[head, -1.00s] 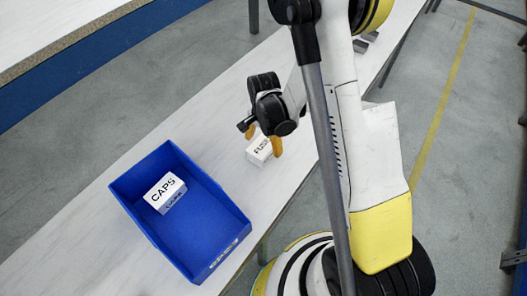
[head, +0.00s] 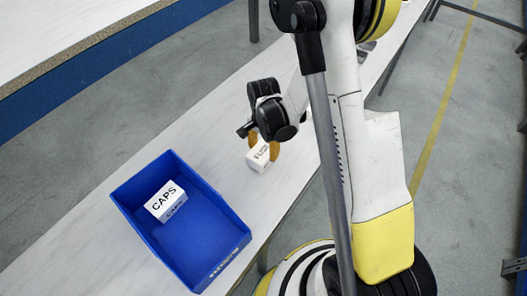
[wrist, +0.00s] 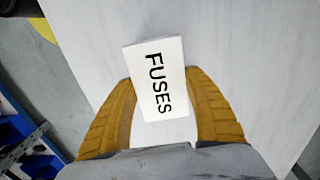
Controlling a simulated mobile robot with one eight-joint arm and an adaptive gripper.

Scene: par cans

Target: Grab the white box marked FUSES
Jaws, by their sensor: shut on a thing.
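The white box marked FUSES (head: 259,158) is on the pale bench in the head view, to the right of the blue bin. In the wrist view the FUSES box (wrist: 158,80) sits between my two orange fingers, its lettering facing the camera. My gripper (head: 263,147) is shut on the box, with one finger against each side; it also shows in the wrist view (wrist: 160,77). The fingers partly cover the box in the head view. I cannot tell whether the box is clear of the bench top.
A blue bin (head: 205,238) stands on the bench (head: 95,215) to the left of my gripper. A white box marked CAPS (head: 165,201) lies inside it. The bench between bin and gripper is clear. Another table (head: 60,35) stands at the upper left.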

